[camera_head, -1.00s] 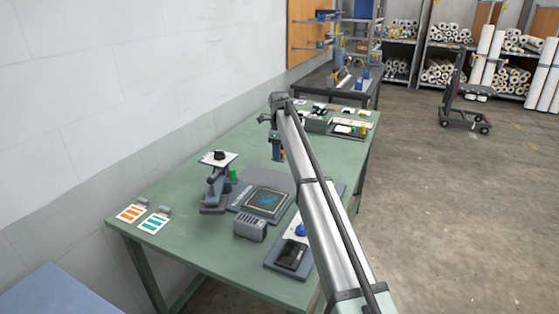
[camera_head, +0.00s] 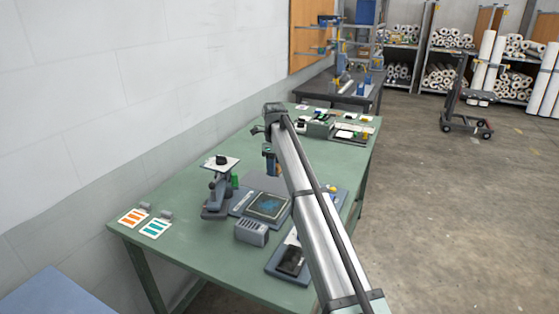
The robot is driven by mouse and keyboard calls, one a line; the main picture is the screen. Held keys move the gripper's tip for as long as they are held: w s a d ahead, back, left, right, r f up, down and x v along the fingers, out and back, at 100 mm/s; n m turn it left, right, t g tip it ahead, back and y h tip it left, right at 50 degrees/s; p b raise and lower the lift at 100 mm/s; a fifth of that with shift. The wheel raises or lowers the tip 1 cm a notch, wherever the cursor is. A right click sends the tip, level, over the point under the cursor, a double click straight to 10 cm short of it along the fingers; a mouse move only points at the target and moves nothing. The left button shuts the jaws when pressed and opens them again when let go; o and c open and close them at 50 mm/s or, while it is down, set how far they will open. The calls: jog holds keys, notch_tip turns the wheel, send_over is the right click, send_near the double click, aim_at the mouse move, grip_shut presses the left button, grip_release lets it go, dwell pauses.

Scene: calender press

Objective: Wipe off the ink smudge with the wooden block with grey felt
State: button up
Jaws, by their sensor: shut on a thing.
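My gripper (camera_head: 271,158) hangs above the green table, behind the dark framed plate. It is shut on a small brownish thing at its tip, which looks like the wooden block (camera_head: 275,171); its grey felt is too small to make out. The block is in the air, apart from the plate. The ink smudge (camera_head: 267,206) appears as a bluish patch on the dark plate (camera_head: 250,212), which lies on a grey base in the middle of the table.
A grey stand (camera_head: 217,192) with a black knob is left of the plate, beside a green cylinder (camera_head: 235,181). A grey slotted box (camera_head: 251,232) stands in front. Colour cards (camera_head: 155,228) lie front left. A tray (camera_head: 287,266) is partly hidden by my arm.

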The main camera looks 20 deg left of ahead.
send_over(274, 199)
jog(key=a, duration=0.1)
jog(key=shift+s+f, duration=0.15)
jog(key=shift+f, duration=3.7)
jog(key=shift+s+f, duration=0.15)
jog(key=shift+s, duration=0.2)
jog(key=shift+c, duration=0.3)
jog(key=shift+s, duration=3.4)
jog(key=shift+w+a, duration=0.1)
jog(key=shift+w, duration=3.9)
jog(key=shift+s+d, duration=0.4)
jog(key=shift+d, duration=0.4)
jog(key=shift+s, duration=3.8)
jog(key=shift+w+a, duration=0.15)
jog(key=shift+w, duration=3.9)
notch_tip(274, 199, up, 8)
jog(key=shift+r, duration=0.1)
